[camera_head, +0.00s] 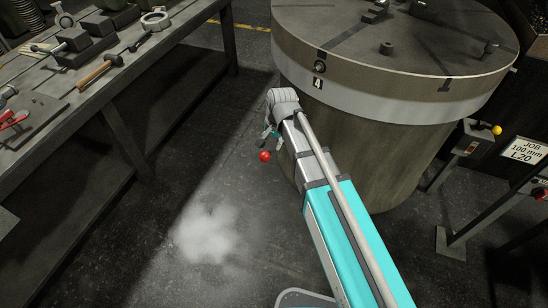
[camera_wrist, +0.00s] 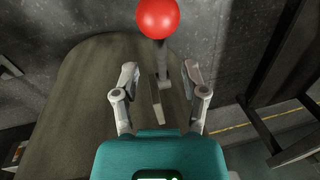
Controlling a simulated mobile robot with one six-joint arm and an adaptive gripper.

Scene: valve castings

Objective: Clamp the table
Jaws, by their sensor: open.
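The round table (camera_head: 440,50) is a large drum with a slotted top, a pale band and a dark mark on its side. Its curved side (camera_wrist: 75,105) fills the left of the wrist view. A red ball knob (camera_head: 265,155) shows low beside the table's left side. In the wrist view the red ball (camera_wrist: 159,17) is beyond my fingertips, with a grey lever (camera_wrist: 162,62) below it. My gripper (camera_wrist: 159,68) is open, its fingers apart on either side of the lever. In the head view my gripper (camera_head: 270,133) is partly hidden by my arm, just above the ball.
A workbench (camera_head: 150,55) with hammers, blocks and a ring stands at left. A post with a yellow knob (camera_head: 496,130) and a sign reading JOB 100 mm L20 (camera_head: 524,151) stand at right. The floor between the bench and the table is clear.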

